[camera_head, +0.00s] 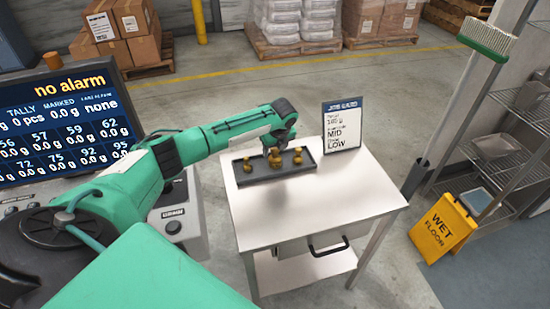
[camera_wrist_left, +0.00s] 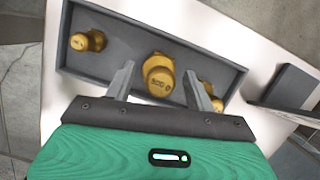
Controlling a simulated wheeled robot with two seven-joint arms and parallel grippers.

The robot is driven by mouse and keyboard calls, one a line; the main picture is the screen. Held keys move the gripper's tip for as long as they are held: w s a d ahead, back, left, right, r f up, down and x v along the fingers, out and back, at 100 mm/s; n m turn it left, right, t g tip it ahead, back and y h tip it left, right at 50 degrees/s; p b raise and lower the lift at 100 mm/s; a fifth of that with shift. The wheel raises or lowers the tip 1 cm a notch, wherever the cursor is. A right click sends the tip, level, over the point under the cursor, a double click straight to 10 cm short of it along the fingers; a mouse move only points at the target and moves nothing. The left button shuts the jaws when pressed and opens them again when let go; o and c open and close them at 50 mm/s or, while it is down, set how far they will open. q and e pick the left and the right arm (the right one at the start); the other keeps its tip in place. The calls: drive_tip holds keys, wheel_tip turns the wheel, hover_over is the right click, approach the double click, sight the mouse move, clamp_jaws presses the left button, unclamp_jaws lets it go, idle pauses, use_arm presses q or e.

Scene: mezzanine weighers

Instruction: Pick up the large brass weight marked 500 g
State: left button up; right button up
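The large brass weight (camera_wrist_left: 158,75) is in the middle of the dark tray (camera_wrist_left: 95,20), its top marking reading as 500 in the left wrist view. In the head view the large weight (camera_head: 276,160) is partly hidden by my left gripper (camera_head: 275,150). My left gripper (camera_wrist_left: 158,68) is open, with one finger on each side of the large weight and gaps visible; I cannot tell any contact. A smaller brass weight (camera_wrist_left: 88,41) lies to the left in the tray. Another brass weight (camera_wrist_left: 208,98) is partly hidden behind the right finger. My right gripper is not in view.
The tray sits on a pale table (camera_head: 330,195) with bare room in front. A sign (camera_head: 341,125) stands behind the tray's right end. A display (camera_head: 65,125) is at the left. A yellow wet-floor sign (camera_head: 443,228) and wire shelves (camera_head: 515,150) are at the right.

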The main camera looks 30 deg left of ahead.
use_arm(q)
clamp_jaws()
drive_tip(key=shift+w, duration=0.1)
